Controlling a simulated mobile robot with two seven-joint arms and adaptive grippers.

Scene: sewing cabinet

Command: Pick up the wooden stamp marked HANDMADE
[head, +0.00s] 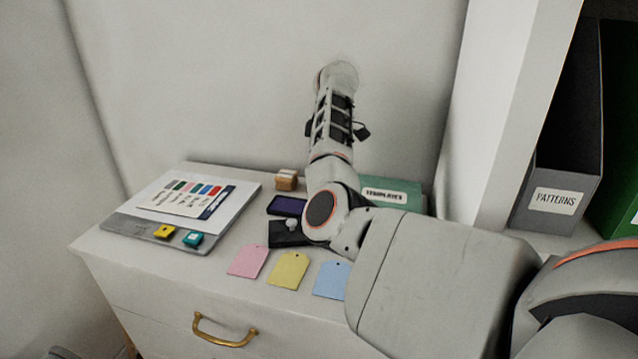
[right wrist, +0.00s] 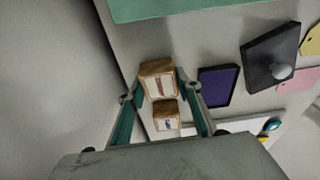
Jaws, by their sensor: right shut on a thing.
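My right gripper (right wrist: 160,92) has its two teal fingers on either side of a wooden stamp (right wrist: 158,80) with a pale label and a reddish mark, and is shut on it. The lettering is too small to read, and I cannot tell whether it is lifted clear of the cabinet top. A second, smaller-looking wooden stamp (right wrist: 165,115) with a blue mark is just below it in the right wrist view. In the head view one wooden stamp (head: 286,179) shows left of my right arm, which hides the gripper and held stamp.
A purple ink pad (head: 287,206) and a black knobbed box (head: 286,233) lie near the stamps. A green TEMPLATES box (head: 393,192) is right of the arm. Pink, yellow and blue tags (head: 289,270) lie in front. A grey tray (head: 129,232) with swatches is left. The wall is behind.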

